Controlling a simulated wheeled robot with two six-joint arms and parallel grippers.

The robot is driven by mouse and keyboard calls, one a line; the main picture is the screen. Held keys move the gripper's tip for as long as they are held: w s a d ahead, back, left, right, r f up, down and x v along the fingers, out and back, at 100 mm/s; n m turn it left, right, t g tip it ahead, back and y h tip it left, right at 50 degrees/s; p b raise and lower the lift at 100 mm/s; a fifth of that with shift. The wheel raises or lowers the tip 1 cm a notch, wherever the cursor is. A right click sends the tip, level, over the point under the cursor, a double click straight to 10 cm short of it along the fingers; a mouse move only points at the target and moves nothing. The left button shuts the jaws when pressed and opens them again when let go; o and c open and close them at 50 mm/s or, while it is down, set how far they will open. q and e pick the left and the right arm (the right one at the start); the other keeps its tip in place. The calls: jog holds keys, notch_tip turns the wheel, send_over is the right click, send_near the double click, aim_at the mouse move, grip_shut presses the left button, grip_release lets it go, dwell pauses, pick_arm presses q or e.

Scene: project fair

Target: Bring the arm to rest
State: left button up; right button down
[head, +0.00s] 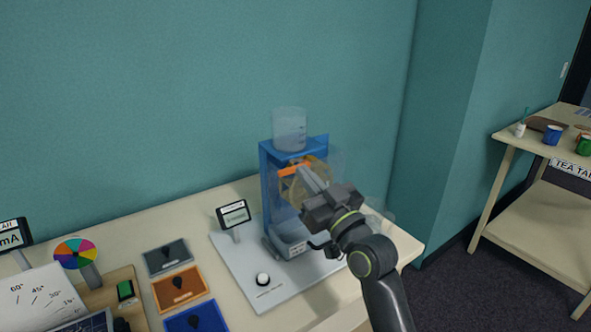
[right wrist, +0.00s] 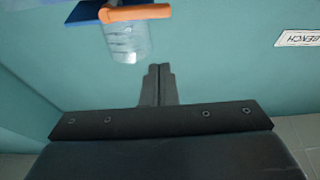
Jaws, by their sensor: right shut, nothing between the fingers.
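My right gripper (head: 311,181) is in front of a blue-framed water wheel stand (head: 265,185) on the table in the head view. Its fingers are shut with nothing between them, as the right wrist view (right wrist: 158,85) also shows. A clear beaker (head: 289,130) stands on top of the stand. I cannot tell from the head view whether the fingers touch the stand. My left gripper is not in view.
The stand sits on a grey board with a white knob (head: 263,279) and a small display (head: 234,214). A tea table (head: 515,137) with mugs stands at the right beyond open floor.

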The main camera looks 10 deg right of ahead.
jog(key=s+d+f+m+g+h, duration=0.1)
jog(key=s+d+f+g+h, duration=0.1)
jog(key=s+f, duration=0.35)
jog(key=s+d+f+g+h, duration=0.1)
jog(key=s+d+f+g, duration=0.15)
jog(key=f, duration=0.65)
jog(key=s+d+f+m+g+h, duration=0.1)
jog(key=s+d+f+g+h, duration=0.15)
jog(key=s+f, duration=0.4)
jog(key=s+d+f+m+g+h, duration=0.1)
jog(key=s+d+f+g, duration=0.15)
jog(key=s+f, duration=0.35)
jog(key=s+d+f+m+g+h, duration=0.15)
jog(key=s+f+g, duration=0.25)
jog(key=s, duration=0.5)
jog(key=s+d+f+m+g+h, duration=0.1)
jog(key=s+d+f+g, duration=0.25)
jog(key=s, duration=0.35)
notch_tip(320, 180, down, 25)
jog(key=g, duration=0.1)
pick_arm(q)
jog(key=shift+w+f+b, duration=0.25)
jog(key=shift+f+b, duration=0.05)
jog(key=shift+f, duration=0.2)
pick_arm(e)
jog(key=s+f+g, duration=0.1)
jog(key=s+f, duration=1.4)
jog(key=f, duration=0.1)
jog(key=shift+a+f, duration=0.3)
jog(key=shift+f, duration=0.05)
